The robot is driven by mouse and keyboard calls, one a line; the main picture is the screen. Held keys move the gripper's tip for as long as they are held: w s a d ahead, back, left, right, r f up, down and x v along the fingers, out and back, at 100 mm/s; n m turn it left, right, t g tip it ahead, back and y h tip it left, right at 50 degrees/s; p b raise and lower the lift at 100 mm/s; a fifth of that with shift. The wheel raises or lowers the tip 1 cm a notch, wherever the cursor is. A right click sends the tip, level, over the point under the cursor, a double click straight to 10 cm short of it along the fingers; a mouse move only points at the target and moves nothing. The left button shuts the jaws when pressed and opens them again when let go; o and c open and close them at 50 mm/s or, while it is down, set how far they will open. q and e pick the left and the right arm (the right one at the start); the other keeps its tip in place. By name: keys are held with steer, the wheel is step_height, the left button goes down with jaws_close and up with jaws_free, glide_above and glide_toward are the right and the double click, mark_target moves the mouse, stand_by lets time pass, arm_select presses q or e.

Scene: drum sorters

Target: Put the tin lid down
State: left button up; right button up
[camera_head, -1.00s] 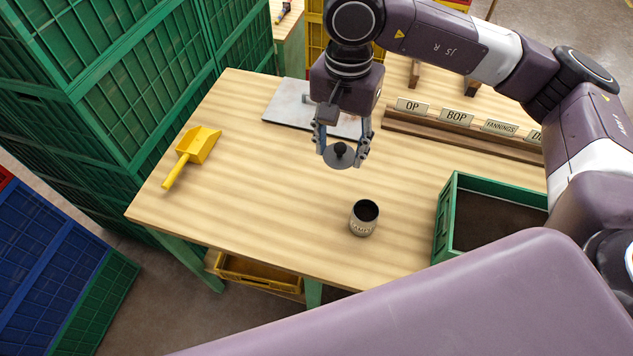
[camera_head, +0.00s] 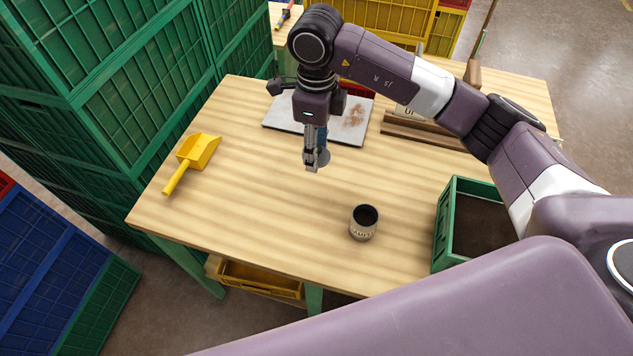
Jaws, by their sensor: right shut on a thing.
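My right gripper (camera_head: 314,162) points down over the middle of the wooden table (camera_head: 262,215). It is shut on the tin lid (camera_head: 324,157), a grey disc partly hidden behind the fingers. I cannot tell whether the lid touches the table top. The open tin (camera_head: 363,224), with a label and a dark inside, stands upright in front and to the right of the gripper, apart from it. My left gripper is not in view.
A yellow scoop (camera_head: 194,158) lies at the table's left. A pale stained board (camera_head: 357,118) lies behind the gripper. A green crate (camera_head: 447,224) with dark contents stands at the right. Wooden sign racks (camera_head: 420,134) are behind. Table around the tin is clear.

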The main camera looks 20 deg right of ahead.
steer(key=p, duration=0.2)
glide_above(317, 192)
step_height(317, 192, down, 10)
steer(key=shift+a+r, duration=0.1)
steer(key=shift+r, duration=0.15)
step_height(317, 192, down, 4)
steer(key=shift+p, duration=0.35)
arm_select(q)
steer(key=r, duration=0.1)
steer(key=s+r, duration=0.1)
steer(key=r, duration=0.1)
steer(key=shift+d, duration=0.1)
arm_select(e)
steer(key=shift+f, duration=0.1)
steer(key=shift+f, duration=0.1)
steer(key=o, duration=0.9)
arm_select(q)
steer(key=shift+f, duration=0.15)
